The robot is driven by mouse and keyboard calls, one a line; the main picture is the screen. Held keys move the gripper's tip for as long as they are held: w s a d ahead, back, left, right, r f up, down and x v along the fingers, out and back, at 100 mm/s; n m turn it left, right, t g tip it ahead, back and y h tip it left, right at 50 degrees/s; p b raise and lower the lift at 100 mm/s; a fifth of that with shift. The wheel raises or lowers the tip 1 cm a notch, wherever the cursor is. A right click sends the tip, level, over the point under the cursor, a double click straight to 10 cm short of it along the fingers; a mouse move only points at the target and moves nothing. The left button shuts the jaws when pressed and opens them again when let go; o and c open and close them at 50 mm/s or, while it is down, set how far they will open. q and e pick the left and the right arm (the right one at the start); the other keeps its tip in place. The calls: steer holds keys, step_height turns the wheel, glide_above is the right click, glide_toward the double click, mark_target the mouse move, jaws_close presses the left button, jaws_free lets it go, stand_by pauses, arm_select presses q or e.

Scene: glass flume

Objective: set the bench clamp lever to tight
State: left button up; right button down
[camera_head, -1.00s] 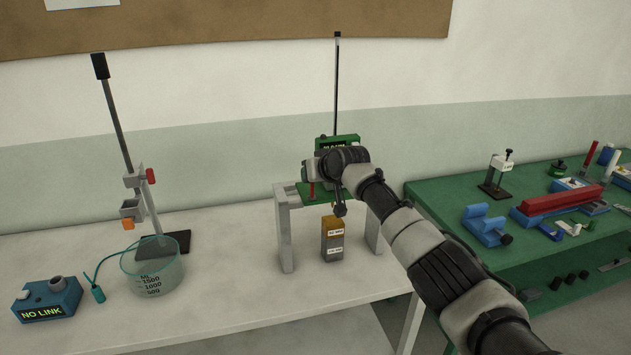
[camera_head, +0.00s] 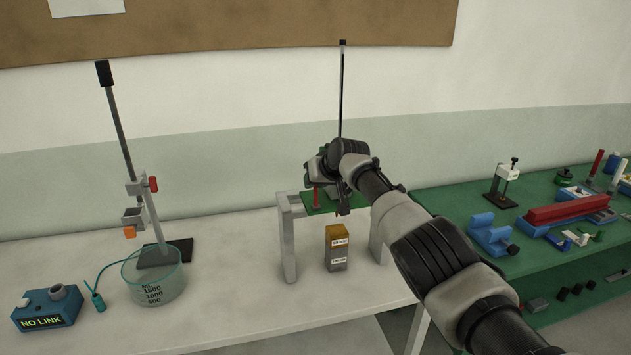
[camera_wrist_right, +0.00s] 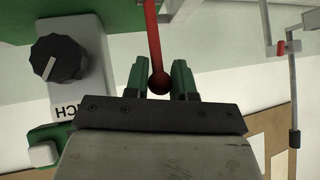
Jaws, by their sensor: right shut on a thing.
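The clamp lever is a red rod with a dark red ball end (camera_wrist_right: 159,84), seen up close in the right wrist view. My right gripper (camera_wrist_right: 160,75) has its two green fingers on either side of the ball and is shut on the lever. In the head view the right gripper (camera_head: 318,178) is above the green plate (camera_head: 330,208) on the grey stand, and my arm hides most of the contact. A red upright piece (camera_head: 316,196) shows just below it. The lever's tight mark is not readable. My left gripper is not in view.
A black knob (camera_wrist_right: 60,60) is beside the lever. Under the stand is a brown and grey block (camera_head: 337,248). A glass beaker (camera_head: 155,280), a tall rod stand (camera_head: 122,140) and a blue NO LINK box (camera_head: 45,305) are on the left. A green bench (camera_head: 450,203) with tools is on the right.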

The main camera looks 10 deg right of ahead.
steer(key=c, duration=0.9)
jaws_free()
steer(key=shift+w+f, duration=0.1)
steer(key=shift+c, duration=0.2)
steer(key=shift+v, duration=1.1)
steer(key=b+v, duration=0.3)
steer(key=v, duration=0.5)
steer(key=shift+r, duration=0.2)
